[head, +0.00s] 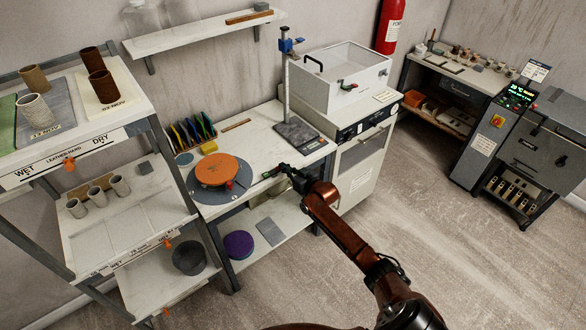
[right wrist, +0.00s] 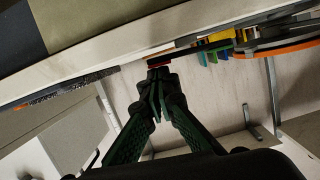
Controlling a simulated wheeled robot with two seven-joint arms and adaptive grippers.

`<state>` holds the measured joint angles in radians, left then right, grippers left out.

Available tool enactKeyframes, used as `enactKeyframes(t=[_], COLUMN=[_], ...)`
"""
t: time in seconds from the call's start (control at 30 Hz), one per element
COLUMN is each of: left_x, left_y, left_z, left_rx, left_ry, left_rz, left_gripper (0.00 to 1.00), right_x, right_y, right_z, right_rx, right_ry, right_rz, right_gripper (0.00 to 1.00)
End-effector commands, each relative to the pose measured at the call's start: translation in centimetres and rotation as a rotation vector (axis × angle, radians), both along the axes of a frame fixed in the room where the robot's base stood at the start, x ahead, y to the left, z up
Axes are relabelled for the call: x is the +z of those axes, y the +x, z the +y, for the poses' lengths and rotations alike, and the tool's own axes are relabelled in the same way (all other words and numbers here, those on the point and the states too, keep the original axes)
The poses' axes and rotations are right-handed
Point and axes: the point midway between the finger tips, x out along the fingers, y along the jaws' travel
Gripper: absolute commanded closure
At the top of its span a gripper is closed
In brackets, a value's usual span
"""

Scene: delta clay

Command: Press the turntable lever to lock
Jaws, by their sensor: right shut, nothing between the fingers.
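The turntable (head: 217,170) has an orange top over a wider grey disc and stands on the white workbench. Its orange rim also shows at the upper right in the right wrist view (right wrist: 285,47). A thin dark bar with a red end, which looks like the lever (right wrist: 190,51), runs from the turntable side toward my fingertips in that view. My right gripper (head: 272,173) is shut and empty, to the right of the turntable at the bench's front. In the wrist view its fingertips (right wrist: 157,82) are close to the red end; I cannot tell whether they touch. My left gripper is not in view.
A rack of coloured tools (head: 192,131) and a yellow block (head: 208,147) stand behind the turntable. A scale (head: 300,135) with a blue-topped post is to the right. A shelf unit (head: 130,215) with cups stands close on the left. The floor in front is clear.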

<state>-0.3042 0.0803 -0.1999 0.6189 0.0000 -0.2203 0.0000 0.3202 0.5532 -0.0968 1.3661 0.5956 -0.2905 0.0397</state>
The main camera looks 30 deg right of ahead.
Motion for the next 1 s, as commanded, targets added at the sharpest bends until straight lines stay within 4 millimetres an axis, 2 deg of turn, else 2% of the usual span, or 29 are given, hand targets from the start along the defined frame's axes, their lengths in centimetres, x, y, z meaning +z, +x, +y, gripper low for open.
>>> enactKeyframes(t=[0.13, 0.33, 0.57, 0.8, 1.0], left_x=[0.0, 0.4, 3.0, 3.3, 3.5], left_y=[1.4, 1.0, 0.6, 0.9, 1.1], left_z=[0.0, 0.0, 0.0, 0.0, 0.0], left_rx=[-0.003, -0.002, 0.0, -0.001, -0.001], left_ry=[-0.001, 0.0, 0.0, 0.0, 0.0], left_rz=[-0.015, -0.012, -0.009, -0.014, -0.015], left_gripper=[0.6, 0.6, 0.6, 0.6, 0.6], right_x=[0.0, 0.7, 4.4, 5.0, 5.8], right_y=[0.4, 0.4, 0.5, -4.8, -7.9], right_z=[0.6, 0.5, -0.2, -0.8, -1.1], right_rx=[0.007, 0.007, 0.007, 0.008, 0.008], right_ry=[0.005, 0.003, 0.004, 0.004, 0.005], right_rz=[0.0, -0.001, -0.001, 0.002, 0.003], right_gripper=[1.0, 1.0, 1.0, 1.0, 1.0])
